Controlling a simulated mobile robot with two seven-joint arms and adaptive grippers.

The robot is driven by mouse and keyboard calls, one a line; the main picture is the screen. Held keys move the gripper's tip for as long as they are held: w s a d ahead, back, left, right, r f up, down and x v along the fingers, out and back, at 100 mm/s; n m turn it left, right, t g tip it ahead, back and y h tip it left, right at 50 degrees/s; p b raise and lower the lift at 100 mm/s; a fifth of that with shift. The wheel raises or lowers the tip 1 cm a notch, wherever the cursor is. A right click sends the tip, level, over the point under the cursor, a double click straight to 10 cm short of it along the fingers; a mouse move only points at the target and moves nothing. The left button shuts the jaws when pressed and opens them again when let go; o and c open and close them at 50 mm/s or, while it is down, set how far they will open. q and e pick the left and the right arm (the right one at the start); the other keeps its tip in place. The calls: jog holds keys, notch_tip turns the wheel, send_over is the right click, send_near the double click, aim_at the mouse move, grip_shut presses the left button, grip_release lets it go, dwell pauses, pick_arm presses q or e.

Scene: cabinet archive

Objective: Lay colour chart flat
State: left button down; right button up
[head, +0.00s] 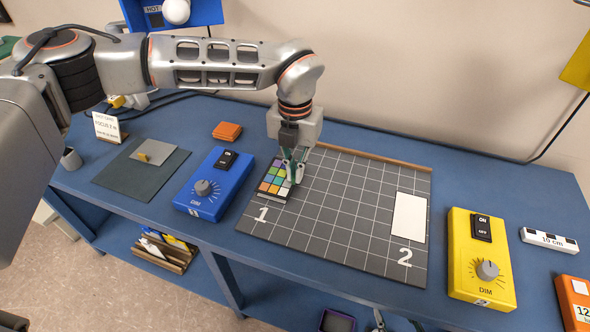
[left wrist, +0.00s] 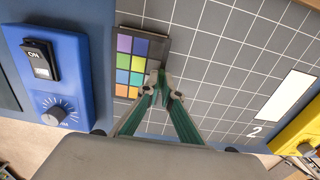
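The colour chart (head: 273,182), a dark card with rows of coloured patches, is on the left part of the grey gridded board (head: 340,215), just behind the printed 1. It looks flat or nearly so; I cannot tell whether an edge is slightly raised. It also shows in the left wrist view (left wrist: 130,62). My left gripper (head: 294,179) reaches down at the chart's right side. In the left wrist view its green fingers (left wrist: 161,76) converge with tips close together at the chart's edge, apparently shut on it; the contact is partly hidden. My right gripper is not in view.
A blue dimmer box (head: 207,185) stands left of the board and a yellow one (head: 480,262) right of it. A white card (head: 409,218) lies on the board near the 2. An orange block (head: 227,131) sits behind the blue box. The board's middle is clear.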

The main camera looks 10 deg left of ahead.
pick_arm(q)
jog(key=shift+f, duration=0.25)
jog(key=shift+f, duration=0.25)
jog(key=c, duration=2.2)
grip_release()
jog(key=shift+r, duration=0.1)
jog(key=shift+c, duration=0.4)
jog(key=shift+r+p, duration=0.8)
jog(key=shift+r, duration=0.7)
jog(key=shift+r+p, duration=1.05)
jog(key=shift+r, duration=0.9)
